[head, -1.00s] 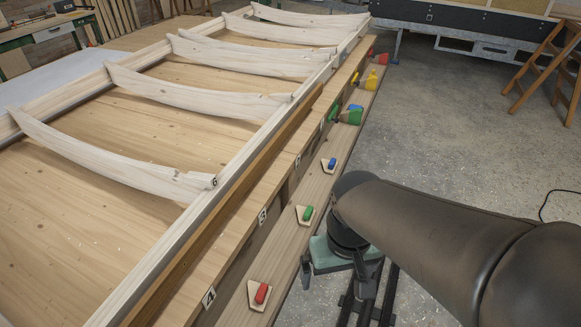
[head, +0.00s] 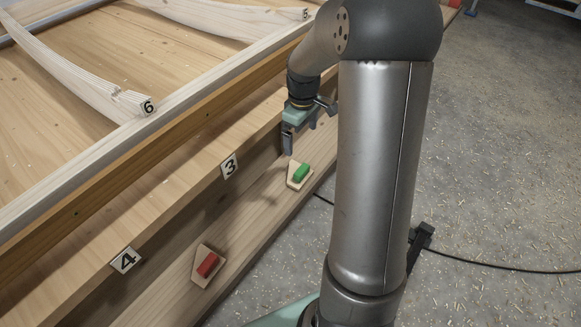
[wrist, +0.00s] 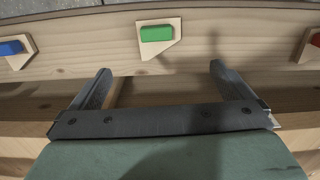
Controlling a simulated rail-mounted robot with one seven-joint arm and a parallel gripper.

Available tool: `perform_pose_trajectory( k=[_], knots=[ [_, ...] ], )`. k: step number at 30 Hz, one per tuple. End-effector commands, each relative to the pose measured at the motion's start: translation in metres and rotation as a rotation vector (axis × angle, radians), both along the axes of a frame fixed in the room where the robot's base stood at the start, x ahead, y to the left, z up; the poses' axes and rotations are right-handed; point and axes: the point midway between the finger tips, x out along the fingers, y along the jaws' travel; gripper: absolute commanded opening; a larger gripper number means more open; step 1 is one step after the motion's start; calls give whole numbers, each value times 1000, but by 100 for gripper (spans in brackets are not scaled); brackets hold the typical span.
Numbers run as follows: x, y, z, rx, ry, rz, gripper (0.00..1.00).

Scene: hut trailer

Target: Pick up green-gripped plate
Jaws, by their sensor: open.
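The green-gripped plate is a small pale wooden plate (head: 293,183) with a green block grip (head: 301,172), lying on the long wooden ledge below label 3. It also shows in the wrist view (wrist: 160,50), centred ahead of my gripper. My gripper (head: 289,145) is just behind and above the plate in the head view, its fingers pointing down. In the wrist view my gripper (wrist: 160,77) has its two fingers wide apart with nothing between them. The green grip lies beyond the fingertips, apart from them.
A red-gripped plate (head: 206,265) lies nearer on the same ledge (head: 245,222), and a blue-gripped plate (wrist: 14,50) shows at left in the wrist view. A wooden rail with labels 3 (head: 229,166) and 4 (head: 125,260) runs alongside. Open floor lies to the right.

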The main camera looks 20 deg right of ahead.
Motion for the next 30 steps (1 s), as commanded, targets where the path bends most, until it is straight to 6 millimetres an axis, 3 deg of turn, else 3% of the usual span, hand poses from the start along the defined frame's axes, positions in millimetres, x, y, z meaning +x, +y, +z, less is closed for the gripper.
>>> perform_pose_trajectory(
  k=[15,25,30],
  knots=[
    [-1,0,-103,1,3,1,100],
    [0,-1,-124,0,2,-1,100],
    [1,-5,-150,1,3,-1,100]
  ],
)
